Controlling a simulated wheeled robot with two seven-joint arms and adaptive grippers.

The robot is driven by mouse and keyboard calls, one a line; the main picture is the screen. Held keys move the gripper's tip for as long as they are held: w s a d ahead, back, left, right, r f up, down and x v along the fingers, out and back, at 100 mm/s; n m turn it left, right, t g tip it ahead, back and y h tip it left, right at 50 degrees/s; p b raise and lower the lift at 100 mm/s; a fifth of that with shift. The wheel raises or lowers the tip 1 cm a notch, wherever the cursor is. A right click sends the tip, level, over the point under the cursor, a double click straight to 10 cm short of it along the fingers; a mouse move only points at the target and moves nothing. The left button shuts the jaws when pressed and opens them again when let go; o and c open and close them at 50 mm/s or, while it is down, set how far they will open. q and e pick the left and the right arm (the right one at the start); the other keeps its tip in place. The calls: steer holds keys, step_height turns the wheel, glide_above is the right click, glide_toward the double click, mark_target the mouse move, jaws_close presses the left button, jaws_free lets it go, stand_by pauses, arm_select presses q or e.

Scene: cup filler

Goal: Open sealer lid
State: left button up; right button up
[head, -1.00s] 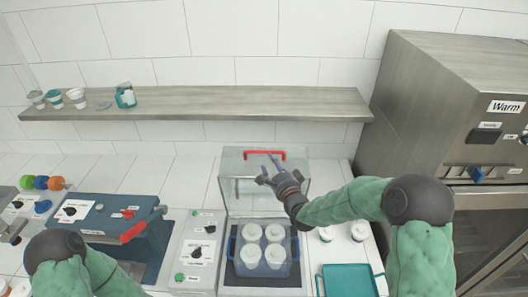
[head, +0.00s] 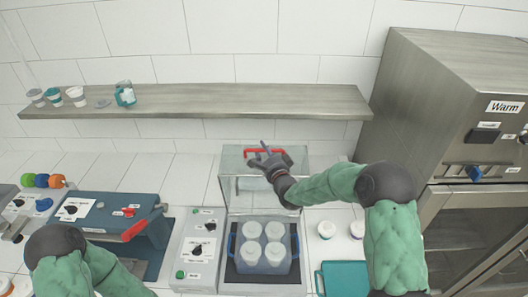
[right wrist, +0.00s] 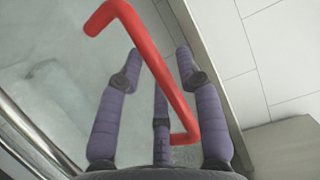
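A clear lid (head: 236,190) with a red handle (head: 278,151) stands raised at the back of a machine in the middle of the counter. My right gripper (head: 262,157) is at the handle. In the right wrist view the red handle (right wrist: 150,60) crosses in front of my right gripper's spread fingers (right wrist: 158,65), which look open. I cannot tell whether they touch it. Below the lid, a clear blue-edged holder (head: 238,262) carries several white-lidded cups (head: 252,250). My left gripper is out of view; only my left arm shows at bottom left.
A control box (head: 199,250) with knobs stands left of the lidded machine. Farther left is a dark blue machine (head: 104,204) with a red lever (head: 134,231). A steel shelf (head: 230,103) hangs behind, a warming oven (head: 450,110) stands right, and a teal tray (head: 344,279) lies in front.

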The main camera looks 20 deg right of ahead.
jaws_close()
steer(key=shift+s, duration=0.1)
steer(key=shift+s+a+f, duration=0.1)
steer(key=shift+s+a, duration=0.05)
steer(key=shift+s, duration=0.15)
steer(key=s+b, duration=0.1)
steer(key=s, duration=0.1)
steer(key=s+a+b, duration=0.1)
steer(key=s, duration=0.1)
steer(key=shift+s+a, duration=0.1)
